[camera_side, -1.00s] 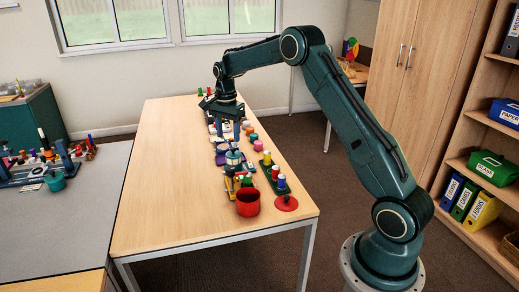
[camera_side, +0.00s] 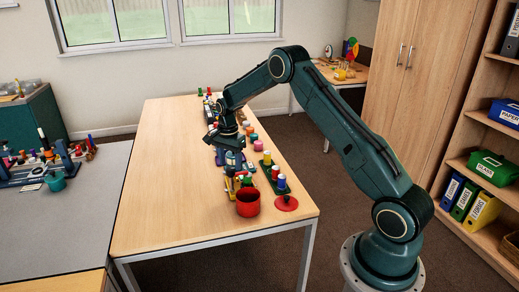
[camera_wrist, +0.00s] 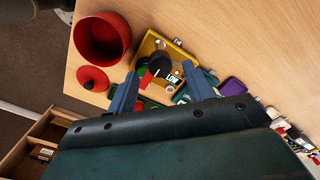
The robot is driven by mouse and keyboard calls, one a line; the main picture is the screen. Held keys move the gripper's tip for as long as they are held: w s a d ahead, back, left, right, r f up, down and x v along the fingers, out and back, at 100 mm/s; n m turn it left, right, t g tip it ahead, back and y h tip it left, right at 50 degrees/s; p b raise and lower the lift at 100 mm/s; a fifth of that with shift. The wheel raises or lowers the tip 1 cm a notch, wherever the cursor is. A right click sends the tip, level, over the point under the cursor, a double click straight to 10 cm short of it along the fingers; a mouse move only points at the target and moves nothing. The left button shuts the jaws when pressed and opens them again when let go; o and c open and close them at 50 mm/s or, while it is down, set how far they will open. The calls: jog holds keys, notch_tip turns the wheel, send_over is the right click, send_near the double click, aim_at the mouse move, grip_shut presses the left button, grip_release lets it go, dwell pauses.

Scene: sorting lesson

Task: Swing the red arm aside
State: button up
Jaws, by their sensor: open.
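In the wrist view the red arm (camera_wrist: 146,82) is a short red bar beside a round black knob (camera_wrist: 160,66), within a yellow-edged unit (camera_wrist: 152,40) that bears a "LOW" label. My gripper (camera_wrist: 159,71) is open, its two blue fingers spread on either side of the red arm and the knob. I cannot tell how far above them the fingertips are. In the side view my gripper (camera_side: 233,164) is low over the row of things on the wooden table, behind the yellow unit (camera_side: 229,185). The red arm cannot be made out there.
A red pot (camera_side: 248,203) and a red disc (camera_side: 286,203) stand near the table's front edge. Several coloured pieces, one red-topped (camera_side: 276,172), line the right side. The left part of the wooden table (camera_side: 165,190) is clear.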

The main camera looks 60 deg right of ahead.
jog(key=shift+f, duration=1.3)
jog(key=c, duration=1)
jog(key=shift+o, duration=0.2)
